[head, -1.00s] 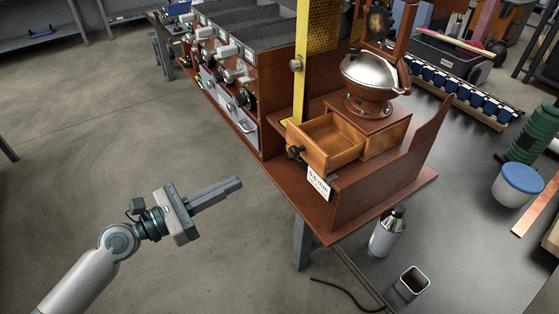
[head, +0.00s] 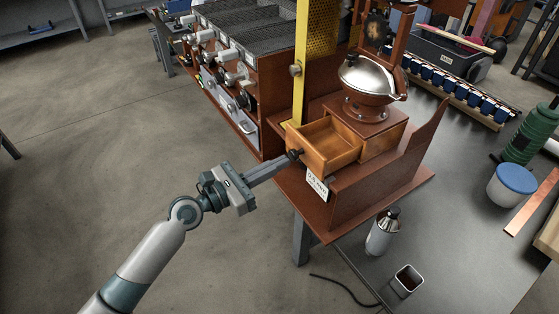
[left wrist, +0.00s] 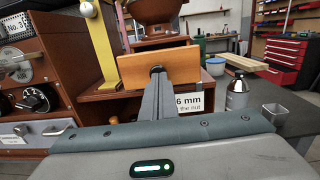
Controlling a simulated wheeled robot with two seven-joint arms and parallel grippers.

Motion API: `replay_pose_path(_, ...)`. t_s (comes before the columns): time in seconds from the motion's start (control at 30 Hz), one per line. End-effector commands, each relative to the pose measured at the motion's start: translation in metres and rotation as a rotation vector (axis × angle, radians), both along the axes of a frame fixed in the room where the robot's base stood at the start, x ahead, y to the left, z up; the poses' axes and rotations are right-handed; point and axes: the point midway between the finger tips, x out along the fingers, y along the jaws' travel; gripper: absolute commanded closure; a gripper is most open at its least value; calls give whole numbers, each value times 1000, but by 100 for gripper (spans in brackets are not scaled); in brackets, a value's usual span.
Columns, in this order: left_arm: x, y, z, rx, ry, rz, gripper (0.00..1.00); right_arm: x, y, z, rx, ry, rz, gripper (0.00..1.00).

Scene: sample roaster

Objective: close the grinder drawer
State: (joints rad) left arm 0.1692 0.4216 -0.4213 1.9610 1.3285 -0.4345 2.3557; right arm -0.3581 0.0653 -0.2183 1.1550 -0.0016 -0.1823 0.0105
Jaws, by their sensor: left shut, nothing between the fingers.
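The wooden grinder drawer (head: 324,147) stands pulled out from the grinder's base (head: 382,137), open at the top and empty. Its front with a dark knob (head: 295,155) faces left. The grinder (head: 367,82) has a silver domed lid. My left gripper (head: 283,162) is shut and empty, its fingertips at the knob, touching or almost touching. In the left wrist view the drawer front (left wrist: 180,66) is straight ahead, and the closed fingers (left wrist: 157,75) point at the knob, which they partly hide. My right gripper is not in view.
The roaster's row of handles and knobs (head: 235,75) lies to the left. A steel bottle (head: 382,232) and an open cup (head: 406,280) stand on the table at the right.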

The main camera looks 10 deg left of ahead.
Motion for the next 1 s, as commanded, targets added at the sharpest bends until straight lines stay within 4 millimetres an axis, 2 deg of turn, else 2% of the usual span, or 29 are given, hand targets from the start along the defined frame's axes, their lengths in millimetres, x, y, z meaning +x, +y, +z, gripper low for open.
replay_pose_path(0.63,10,-12,2,-1,0,1,100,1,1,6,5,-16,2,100)
replay_pose_path(0.83,32,-40,5,-5,1,1,100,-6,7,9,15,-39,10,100)
replay_pose_path(1.0,56,-71,3,-4,2,2,100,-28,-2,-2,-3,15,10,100)
